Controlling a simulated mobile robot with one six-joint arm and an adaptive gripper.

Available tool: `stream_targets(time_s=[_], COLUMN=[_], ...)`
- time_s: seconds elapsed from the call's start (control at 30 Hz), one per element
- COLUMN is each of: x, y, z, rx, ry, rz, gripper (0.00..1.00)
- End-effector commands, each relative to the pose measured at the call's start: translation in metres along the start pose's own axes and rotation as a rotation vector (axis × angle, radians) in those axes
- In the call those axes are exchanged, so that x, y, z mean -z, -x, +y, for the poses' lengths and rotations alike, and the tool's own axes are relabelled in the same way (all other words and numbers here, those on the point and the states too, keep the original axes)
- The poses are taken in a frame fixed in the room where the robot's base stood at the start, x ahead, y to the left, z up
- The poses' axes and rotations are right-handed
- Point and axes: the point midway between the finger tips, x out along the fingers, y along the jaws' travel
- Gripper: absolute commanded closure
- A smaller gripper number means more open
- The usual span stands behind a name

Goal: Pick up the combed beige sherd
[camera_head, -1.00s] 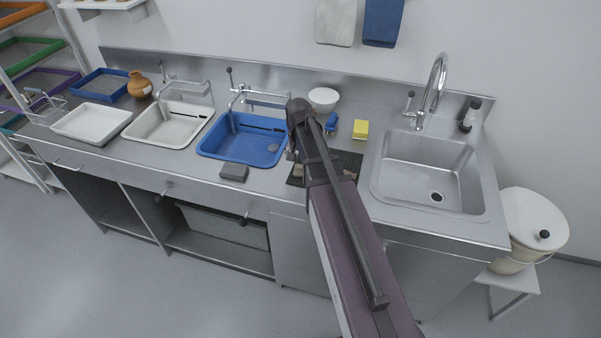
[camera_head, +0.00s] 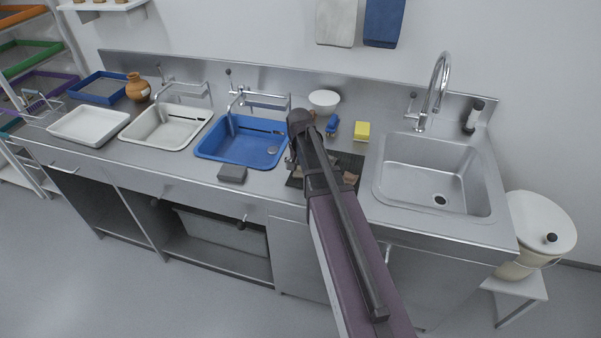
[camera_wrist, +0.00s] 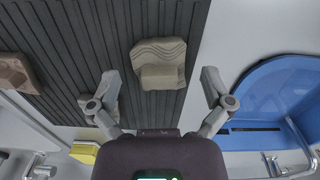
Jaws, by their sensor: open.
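The combed beige sherd (camera_wrist: 158,55) lies on the dark ribbed mat in the wrist view, with wavy combed lines across its upper part and a plain raised block at its lower edge. My gripper (camera_wrist: 159,78) is open, one finger on each side of the sherd's lower part in the picture and apart from it. Nothing is held. In the head view my arm hides most of the mat and the sherd cannot be made out clearly.
The ribbed mat (camera_wrist: 75,60) also holds a brown sherd (camera_wrist: 14,72) at left and a piece partly behind my left finger. A blue basin (camera_head: 245,140), a steel sink (camera_head: 432,175), a yellow sponge (camera_head: 362,130) and a grey block (camera_head: 232,173) surround the mat.

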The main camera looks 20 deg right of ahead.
Motion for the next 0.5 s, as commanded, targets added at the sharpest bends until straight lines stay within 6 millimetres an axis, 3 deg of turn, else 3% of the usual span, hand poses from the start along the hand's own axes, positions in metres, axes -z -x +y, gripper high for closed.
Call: stream_targets(time_s=[0.2,0.5], x=[0.0000,-0.0001], y=[0.0000,-0.0001], z=[0.0000,-0.0001], rx=[0.000,0.000], ry=[0.000,0.000], rz=[0.000,0.000], gripper=[0.00,0.85])
